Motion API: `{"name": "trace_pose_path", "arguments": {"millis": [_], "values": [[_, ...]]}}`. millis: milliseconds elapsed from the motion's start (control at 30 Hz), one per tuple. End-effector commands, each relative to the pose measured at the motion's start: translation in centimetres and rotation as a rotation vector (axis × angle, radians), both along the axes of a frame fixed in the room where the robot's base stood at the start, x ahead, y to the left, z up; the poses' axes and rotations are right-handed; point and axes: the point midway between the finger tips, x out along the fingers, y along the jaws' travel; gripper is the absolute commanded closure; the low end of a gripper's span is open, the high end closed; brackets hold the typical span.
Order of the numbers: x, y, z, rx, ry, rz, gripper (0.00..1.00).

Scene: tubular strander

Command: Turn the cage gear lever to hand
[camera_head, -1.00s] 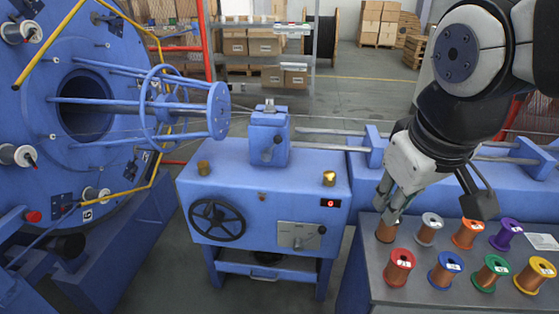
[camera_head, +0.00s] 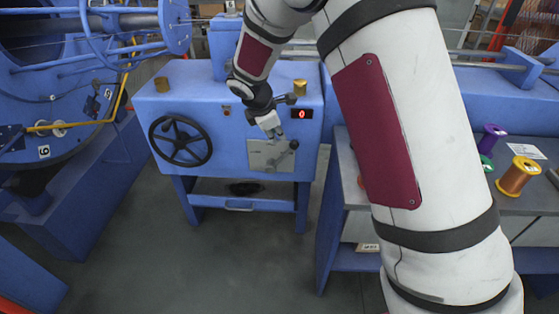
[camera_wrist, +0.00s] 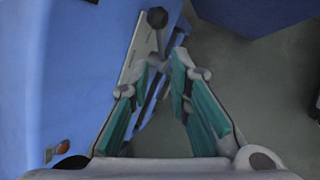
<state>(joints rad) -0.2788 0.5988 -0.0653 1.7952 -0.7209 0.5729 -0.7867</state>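The lever plate (camera_head: 262,162) is a pale metal panel on the blue cabinet's front. The cage gear lever's dark round knob (camera_head: 294,145) is at its right side. My gripper (camera_head: 274,132) is just above and in front of the plate, pointing down toward it, and partly covers its upper part. In the wrist view my gripper (camera_wrist: 162,62) has its two teal-padded fingers apart with nothing clearly between them. The knob (camera_wrist: 157,17) shows beyond the fingertips, beside the plate edge (camera_wrist: 136,46). I cannot tell whether a finger touches the lever.
A handwheel (camera_head: 180,141) is left of the plate. A red display (camera_head: 302,114) reads 0 above it. A bench with spools (camera_head: 519,176) is at the right, partly behind my arm. The floor before the cabinet is clear.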

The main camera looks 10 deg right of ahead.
Motion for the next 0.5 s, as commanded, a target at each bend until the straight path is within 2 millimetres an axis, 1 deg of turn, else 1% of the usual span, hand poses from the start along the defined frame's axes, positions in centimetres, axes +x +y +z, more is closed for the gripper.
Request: {"name": "trace_pose_path", "arguments": {"millis": [33, 100, 200, 333, 467, 500], "values": [[0.7, 0.4, -1.8, -0.014, 0.01, 0.034, 0.82], [1.2, 0.7, -2.9, -0.028, 0.018, 0.065, 0.82], [1.6, 0.9, -3.7, -0.037, 0.023, 0.087, 0.82], [2.0, 0.5, -4.7, -0.039, 0.025, 0.087, 0.82], [2.7, -0.3, -6.7, -0.039, 0.026, 0.084, 0.82], [3.0, -0.6, -7.4, -0.038, 0.026, 0.083, 0.82]]}}
